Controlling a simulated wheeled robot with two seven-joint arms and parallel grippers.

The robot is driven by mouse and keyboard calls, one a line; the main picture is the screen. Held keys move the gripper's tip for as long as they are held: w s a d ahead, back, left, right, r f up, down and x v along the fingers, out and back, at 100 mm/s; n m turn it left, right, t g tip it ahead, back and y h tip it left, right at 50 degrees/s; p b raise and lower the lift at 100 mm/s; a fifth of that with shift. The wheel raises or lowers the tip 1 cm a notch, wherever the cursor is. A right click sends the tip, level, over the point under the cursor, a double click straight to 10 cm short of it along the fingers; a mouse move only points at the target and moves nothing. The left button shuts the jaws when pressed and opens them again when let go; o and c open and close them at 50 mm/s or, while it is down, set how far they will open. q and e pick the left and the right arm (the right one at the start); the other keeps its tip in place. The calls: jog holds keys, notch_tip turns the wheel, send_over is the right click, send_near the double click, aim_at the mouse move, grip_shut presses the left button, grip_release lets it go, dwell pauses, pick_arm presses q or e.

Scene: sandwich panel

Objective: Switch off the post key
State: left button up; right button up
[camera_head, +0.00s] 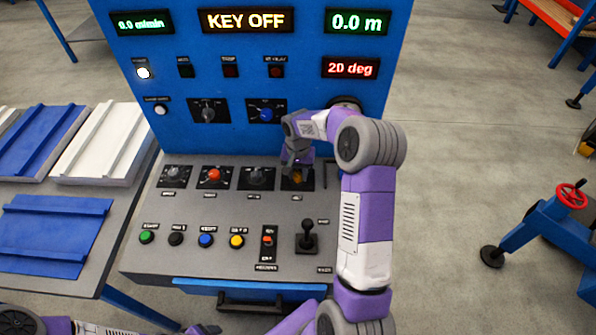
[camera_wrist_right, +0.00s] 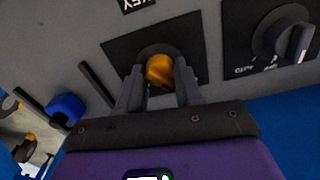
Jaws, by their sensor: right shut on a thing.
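The post key is a yellow-orange rotary knob (camera_wrist_right: 160,70) on a dark square plate in the right wrist view. In the head view the knob (camera_head: 299,178) sits at the right end of the upper row on the sloped desk, partly covered by my gripper. My right gripper (camera_wrist_right: 158,84) is shut on the knob, one finger on each side. In the head view my right gripper (camera_head: 296,167) reaches down to it from above. A display (camera_head: 246,21) on the upright panel reads "KEY OFF". My left gripper cannot be made out in the head view.
A black selector knob (camera_head: 256,177) and a red-orange knob (camera_head: 214,175) sit left of the key. Coloured buttons and a black joystick (camera_head: 308,238) are in the lower row. Blue and white panels (camera_head: 52,232) lie on a table at left.

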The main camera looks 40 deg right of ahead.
aim_at(298, 173)
jog(key=shift+n+p, duration=0.3)
jog(key=shift+n, duration=0.5)
jog(key=o, duration=1.1)
jog(key=shift+c, duration=0.2)
jog(key=shift+r+p, duration=1)
jog(key=shift+r, duration=2.85)
